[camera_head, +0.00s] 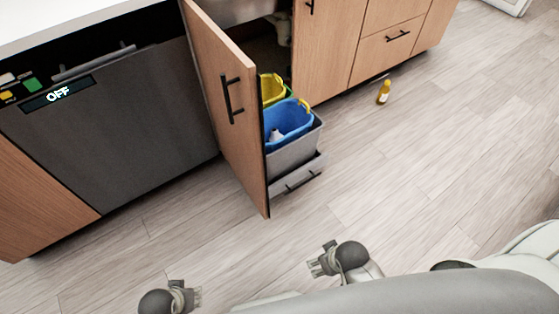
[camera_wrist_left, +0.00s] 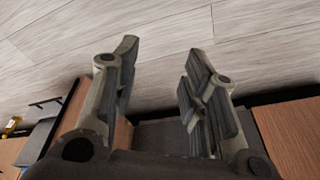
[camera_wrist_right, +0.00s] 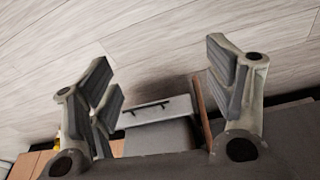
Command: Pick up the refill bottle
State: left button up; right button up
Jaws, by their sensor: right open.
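A small yellow bottle (camera_head: 384,92) with a pale label stands upright on the floor in front of the right-hand drawers. A yellow patch at the left edge of the left wrist view (camera_wrist_left: 12,122) looks like it. My left gripper (camera_head: 258,280) is open and empty, low over the floor at the bottom of the head view, well apart from the bottle. Its spread fingers also show in the left wrist view (camera_wrist_left: 160,72).
A cabinet door (camera_head: 222,95) stands open beside a pulled-out bin drawer (camera_head: 296,150) with a blue bin (camera_head: 290,118) and a yellow bin (camera_head: 271,84). Something white lies in the blue bin. A dishwasher (camera_head: 110,130) is left.

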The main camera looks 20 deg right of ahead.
aim_at(384, 90)
jog(key=z, duration=1.3)
